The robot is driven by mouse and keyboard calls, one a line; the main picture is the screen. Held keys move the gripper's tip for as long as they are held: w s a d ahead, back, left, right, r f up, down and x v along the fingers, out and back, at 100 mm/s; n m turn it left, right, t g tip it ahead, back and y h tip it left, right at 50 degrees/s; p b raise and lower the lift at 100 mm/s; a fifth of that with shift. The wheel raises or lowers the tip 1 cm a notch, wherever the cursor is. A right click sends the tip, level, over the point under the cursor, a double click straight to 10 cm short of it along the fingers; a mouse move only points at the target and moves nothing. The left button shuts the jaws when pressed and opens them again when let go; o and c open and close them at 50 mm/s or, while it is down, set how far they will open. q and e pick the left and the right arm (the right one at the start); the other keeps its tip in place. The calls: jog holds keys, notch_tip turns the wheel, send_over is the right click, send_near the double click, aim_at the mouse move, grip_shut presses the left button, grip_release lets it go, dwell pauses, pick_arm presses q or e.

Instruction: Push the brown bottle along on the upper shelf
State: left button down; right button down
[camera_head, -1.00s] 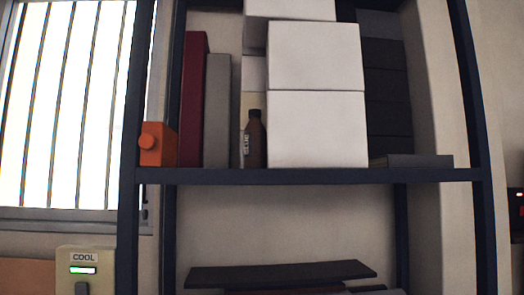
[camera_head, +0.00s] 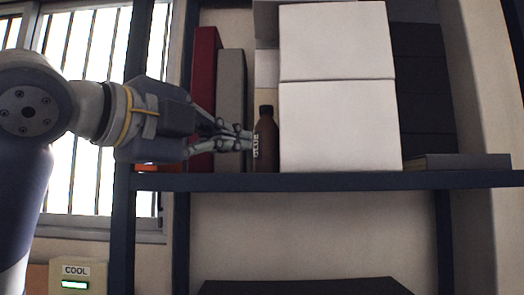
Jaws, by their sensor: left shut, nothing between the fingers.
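My left gripper (camera_head: 250,139) comes in from the left at the bottle's height. It is shut and empty, and its fingertips are right beside the bottle's left side; I cannot tell whether they touch. My right gripper is not in view.
White boxes (camera_head: 340,127) are stacked right of the bottle. A grey binder (camera_head: 231,80) and a red binder (camera_head: 205,60) stand behind my gripper. An orange object (camera_head: 146,168) is mostly hidden by my arm. Flat grey items (camera_head: 462,162) lie at the shelf's right.

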aim_at(263, 154)
pick_arm(q)
jog(key=p+x, duration=0.2)
jog(key=x, duration=0.2)
jog(key=a+p+x, duration=0.1)
jog(key=p+x, duration=0.2)
jog(key=w+p+x, duration=0.1)
jog(key=p+x, duration=0.1)
jog(key=x, duration=0.2)
jog(key=shift+w+r, duration=0.15)
jog(key=shift+w, duration=0.2)
jog(key=shift+w+a+p, duration=0.4)
jog(key=shift+w+p, duration=0.05)
jog(key=shift+w, duration=0.15)
jog(key=shift+d, duration=0.15)
jog(key=shift+w+a, duration=0.2)
jog(key=shift+w, duration=0.5)
jog(key=shift+w+a, duration=0.15)
jog(key=shift+w, duration=0.9)
